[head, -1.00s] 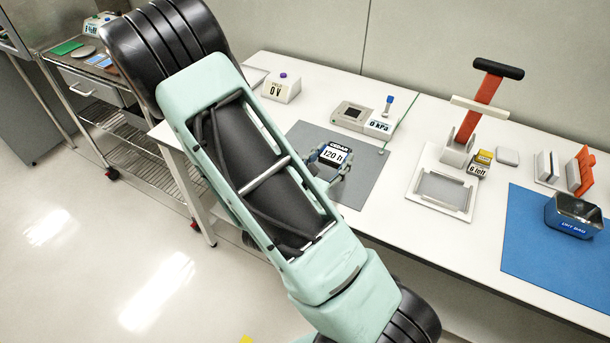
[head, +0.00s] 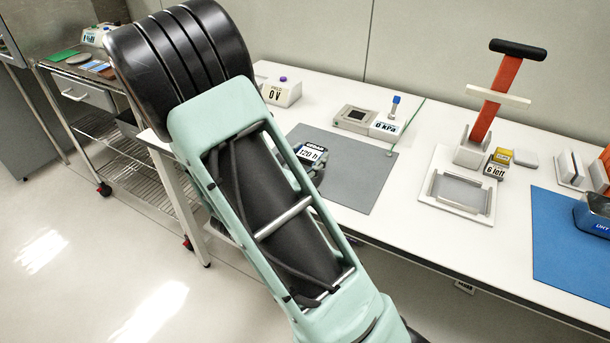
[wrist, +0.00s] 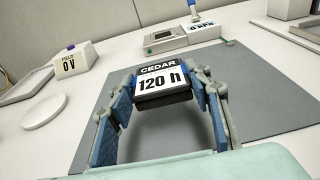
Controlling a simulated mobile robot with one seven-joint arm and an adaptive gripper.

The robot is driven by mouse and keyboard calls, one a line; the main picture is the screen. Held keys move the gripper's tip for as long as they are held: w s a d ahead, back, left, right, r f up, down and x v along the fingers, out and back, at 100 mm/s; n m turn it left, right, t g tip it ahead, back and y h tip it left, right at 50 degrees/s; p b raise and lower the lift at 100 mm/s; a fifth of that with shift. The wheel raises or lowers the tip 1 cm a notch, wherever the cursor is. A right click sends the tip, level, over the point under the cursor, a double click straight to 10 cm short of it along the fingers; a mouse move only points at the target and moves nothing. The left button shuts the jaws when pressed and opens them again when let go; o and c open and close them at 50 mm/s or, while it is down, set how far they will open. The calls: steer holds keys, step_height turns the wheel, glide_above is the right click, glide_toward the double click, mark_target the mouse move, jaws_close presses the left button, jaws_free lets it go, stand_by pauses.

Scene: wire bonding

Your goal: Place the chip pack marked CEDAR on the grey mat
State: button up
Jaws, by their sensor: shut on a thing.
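The chip pack marked CEDAR (wrist: 162,83), a black pack with a white "120 h" label, is held between the two blue-padded fingers of my gripper (wrist: 165,92) in the wrist view. It is upright and over the grey mat (wrist: 245,105); I cannot tell whether its base touches the mat. In the head view the pack (head: 311,155) shows over the left part of the grey mat (head: 365,175), partly covered by my arm. My arm hides most of the gripper there.
A FIELD 0 V box (head: 282,92) stands behind left, and a 0 kPa device (head: 388,127) behind the mat. To the right are a white tray fixture (head: 428,190), a red-handled press (head: 486,118) and a blue mat (head: 560,245). Most of the grey mat is bare.

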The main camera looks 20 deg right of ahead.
mark_target(305, 168)
steer(key=shift+w+f, duration=0.3)
steer(key=shift+f, duration=0.15)
steer(key=shift+w+a+f+b, duration=0.1)
steer(key=shift+w+f+b, duration=0.1)
steer(key=shift+f+b, duration=1.45)
steer(key=shift+f, duration=0.15)
steer(key=o, duration=1.2)
steer(key=shift+c, duration=0.2)
steer(key=shift+r, duration=0.2)
steer(key=p+v, duration=0.2)
steer(key=v, duration=1)
